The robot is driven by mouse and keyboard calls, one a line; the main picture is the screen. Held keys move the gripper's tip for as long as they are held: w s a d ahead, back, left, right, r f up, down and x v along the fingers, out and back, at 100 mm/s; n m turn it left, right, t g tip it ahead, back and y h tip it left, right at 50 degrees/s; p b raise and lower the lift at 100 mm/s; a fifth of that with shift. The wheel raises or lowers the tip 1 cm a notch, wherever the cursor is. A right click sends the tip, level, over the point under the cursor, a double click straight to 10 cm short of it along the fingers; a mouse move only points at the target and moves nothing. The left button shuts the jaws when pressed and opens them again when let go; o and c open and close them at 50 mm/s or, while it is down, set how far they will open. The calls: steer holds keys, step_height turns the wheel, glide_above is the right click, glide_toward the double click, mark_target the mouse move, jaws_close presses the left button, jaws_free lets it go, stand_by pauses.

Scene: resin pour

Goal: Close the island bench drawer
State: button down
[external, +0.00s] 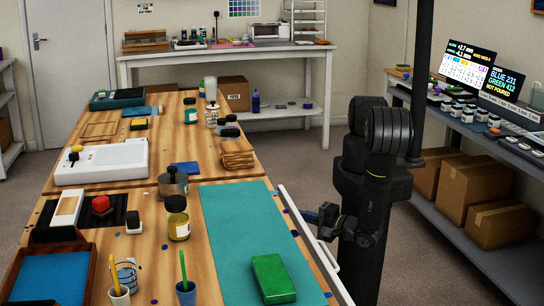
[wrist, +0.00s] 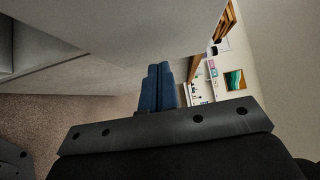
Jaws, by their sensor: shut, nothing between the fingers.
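The island bench (external: 255,172) has a wooden top and fills the left and middle of the external view. A pale strip (external: 312,242) runs along its right edge and looks like the top of the drawer front; how far the drawer stands out is not clear. My gripper (external: 316,217) is beside this strip, on the bench's outer side; contact cannot be made out. In the wrist view its blue fingers (wrist: 158,88) are together and empty. A large pale grey panel (wrist: 120,35) lies beyond them, probably the drawer front or bench side.
A teal mat (external: 232,222) with a green block (external: 272,279) lies near the bench's right edge. Jars, cups and a white scale (external: 103,163) stand further left. A grey shelf (external: 455,235) with cardboard boxes stands at right. Carpeted floor lies between bench and shelf.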

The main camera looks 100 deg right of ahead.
steer(key=shift+w, duration=0.8)
steer(key=w, duration=0.4)
steer(key=shift+w, duration=0.15)
steer(key=shift+w+a, duration=0.1)
steer(key=shift+w, duration=0.1)
steer(key=shift+r, duration=0.1)
steer(key=shift+s, duration=0.1)
steer(key=s+d+v, duration=0.2)
steer(key=v, duration=1.1)
steer(key=shift+d, duration=0.15)
